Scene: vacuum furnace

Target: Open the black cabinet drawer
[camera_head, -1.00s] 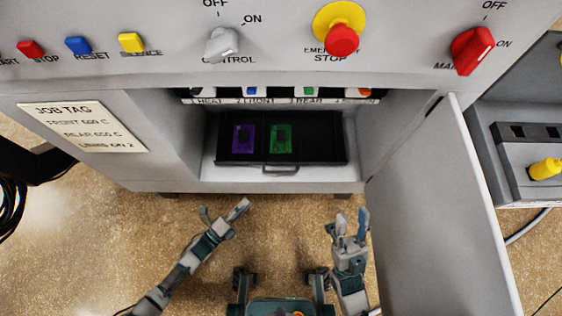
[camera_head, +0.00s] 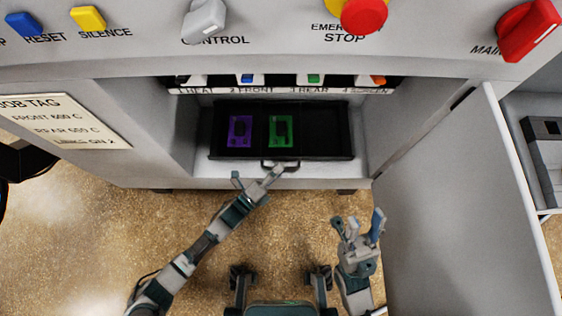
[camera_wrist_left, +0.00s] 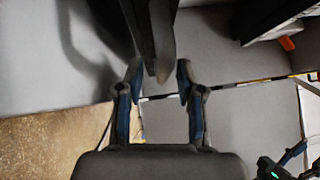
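The black drawer (camera_head: 318,145) sits inside the open cabinet bay, its open top visible from above. A small handle (camera_head: 268,163) is at its front, partly hidden by my left gripper in the head view. My left gripper (camera_head: 256,178) is open, with its fingertips close to the handle. In the left wrist view, the open left gripper (camera_wrist_left: 159,78) has a finger on each side of the lower end of a grey bar that looks like the handle (camera_wrist_left: 162,40). I cannot tell whether they touch. My right gripper (camera_head: 358,225) is open and empty, below and right of the drawer.
The cabinet door (camera_head: 455,190) stands open at the right. A row of labelled switches is above the drawer. The floor in front is clear.

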